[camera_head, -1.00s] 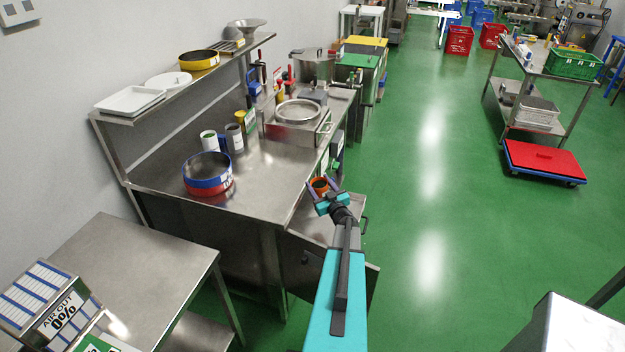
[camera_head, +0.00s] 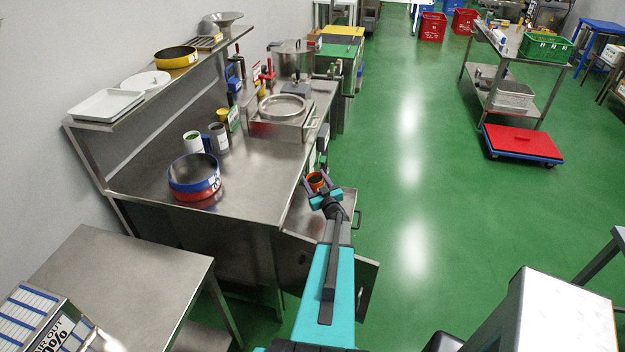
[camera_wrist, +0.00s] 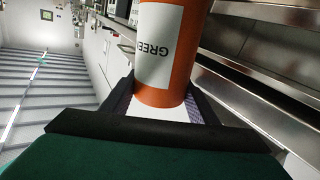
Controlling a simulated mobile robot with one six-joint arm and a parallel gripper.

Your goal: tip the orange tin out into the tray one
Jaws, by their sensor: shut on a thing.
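My gripper (camera_head: 324,190) is shut on the orange tin (camera_head: 315,181), near the right end of the steel bench in the head view. A white rectangular tray (camera_head: 108,104) lies on the wall shelf, far left of my gripper. I cannot tell whether it is tray one.
A steel bench (camera_head: 245,180) bears a blue and red sieve (camera_head: 194,178), small tins (camera_head: 193,142) and a pan (camera_head: 283,107).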

